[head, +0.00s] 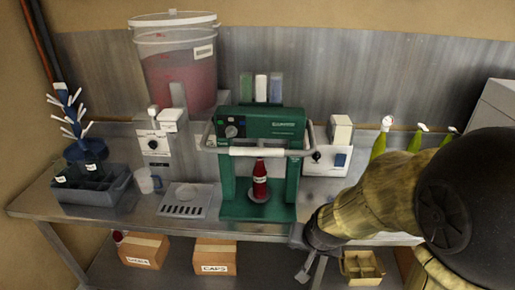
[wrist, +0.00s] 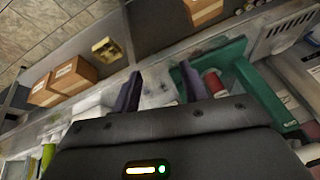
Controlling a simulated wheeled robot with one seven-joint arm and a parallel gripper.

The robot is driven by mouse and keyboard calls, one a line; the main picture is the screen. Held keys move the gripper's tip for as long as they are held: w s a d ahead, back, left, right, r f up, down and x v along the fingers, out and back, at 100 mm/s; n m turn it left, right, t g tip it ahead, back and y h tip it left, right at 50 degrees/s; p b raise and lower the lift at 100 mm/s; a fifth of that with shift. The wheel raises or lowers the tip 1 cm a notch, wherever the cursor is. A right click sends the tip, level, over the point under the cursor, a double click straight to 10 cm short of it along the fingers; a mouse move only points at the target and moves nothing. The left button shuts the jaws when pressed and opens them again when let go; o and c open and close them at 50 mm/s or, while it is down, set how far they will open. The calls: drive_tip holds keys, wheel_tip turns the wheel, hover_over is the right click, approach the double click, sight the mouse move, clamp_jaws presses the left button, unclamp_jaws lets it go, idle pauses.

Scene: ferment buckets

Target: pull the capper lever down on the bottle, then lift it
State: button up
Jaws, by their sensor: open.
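The green capper (head: 233,180) stands on the steel bench in the middle of the head view. Its lever is a U-shaped bar with a pale grip (head: 257,151) across the front, above the bottle. A red bottle (head: 260,182) stands upright on the capper's round plate, under the head. In the wrist view the capper's green frame (wrist: 262,95) and the red bottle (wrist: 214,82) show tilted, beyond the fingers. My gripper (head: 304,272) is at the bench's front edge, right of the capper and apart from the lever. Its two fingers (wrist: 158,92) are spread and empty.
A clear bucket of red liquid (head: 180,75) stands at the back left. A grey bottle crate (head: 95,188), a bottle tree (head: 75,125) and a drip tray (head: 185,200) are left. Green bottles (head: 415,142) stand right, partly behind my arm. Boxes (head: 215,256) sit on the lower shelf.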

drive_tip(key=w+a+r+m+t+p, duration=0.35)
drive_tip(key=w+a+r+m, duration=0.2)
drive_tip(key=w+a, duration=0.35)
drive_tip(key=m+t+h+p, duration=0.6)
drive_tip(key=m+t+h, duration=0.15)
drive_tip(key=m, duration=0.75)
approach(255, 153)
drive_tip(key=a+v, duration=0.1)
drive_tip(key=v, duration=0.5)
drive_tip(key=shift+d+f+n+h, duration=0.1)
drive_tip(key=shift+d+n+h, duration=0.15)
drive_tip(key=shift+h, duration=0.1)
drive_tip(key=shift+w, duration=0.1)
drive_tip(key=p+x, duration=0.7)
drive_tip(key=x, duration=0.9)
drive_tip(key=shift+w+f, duration=0.1)
drive_tip(key=shift+w, duration=0.05)
drive_tip(key=shift+w+d+f+p, duration=0.2)
drive_tip(key=shift+w+d+p, duration=0.1)
drive_tip(key=shift+w, duration=0.2)
